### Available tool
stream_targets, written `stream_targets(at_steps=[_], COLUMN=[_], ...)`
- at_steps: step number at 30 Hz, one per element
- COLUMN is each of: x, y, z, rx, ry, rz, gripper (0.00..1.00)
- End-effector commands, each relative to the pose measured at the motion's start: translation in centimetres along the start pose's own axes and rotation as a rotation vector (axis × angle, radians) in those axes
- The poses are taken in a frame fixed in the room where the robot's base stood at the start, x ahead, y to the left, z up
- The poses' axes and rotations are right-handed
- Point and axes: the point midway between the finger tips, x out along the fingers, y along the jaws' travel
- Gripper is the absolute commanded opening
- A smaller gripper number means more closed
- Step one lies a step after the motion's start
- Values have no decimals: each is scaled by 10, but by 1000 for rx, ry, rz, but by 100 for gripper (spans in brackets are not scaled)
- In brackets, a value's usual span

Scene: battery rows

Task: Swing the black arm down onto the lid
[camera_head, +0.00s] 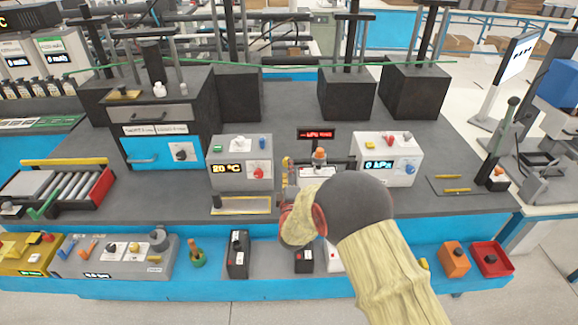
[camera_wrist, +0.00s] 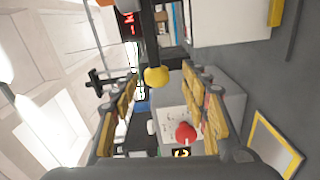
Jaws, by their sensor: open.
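A black arm (camera_wrist: 148,35) with a round yellow knob (camera_wrist: 155,76) at its end shows in the wrist view. The knob appears between the fingertips of my gripper (camera_wrist: 159,82), which is open; contact cannot be told. In the camera_head view my gripper (camera_head: 303,172) reaches over the middle of the bench, in front of a small station with an orange-yellow knob (camera_head: 319,153). My wrist and forearm hide much of this station. I cannot make out the lid clearly in either view.
A grey "20 °C" box (camera_head: 240,150) stands left of the station and a "0 kPa" box (camera_head: 386,165) stands right. A red display (camera_head: 316,134) is behind. A yellow-edged tray (camera_head: 241,205) lies front left. Bare bench (camera_head: 455,150) shows at right.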

Motion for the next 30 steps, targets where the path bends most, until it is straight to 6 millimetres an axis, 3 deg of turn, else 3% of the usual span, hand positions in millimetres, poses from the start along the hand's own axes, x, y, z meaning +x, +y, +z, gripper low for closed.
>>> stream_targets(at_steps=[6, 12, 30], x=[-44, -67, -72], y=[0, 0, 0], z=[-1, 0, 0], rx=[1, 1, 3], ry=[2, 0, 0], rz=[-1, -1, -2], gripper=[45, 45, 45])
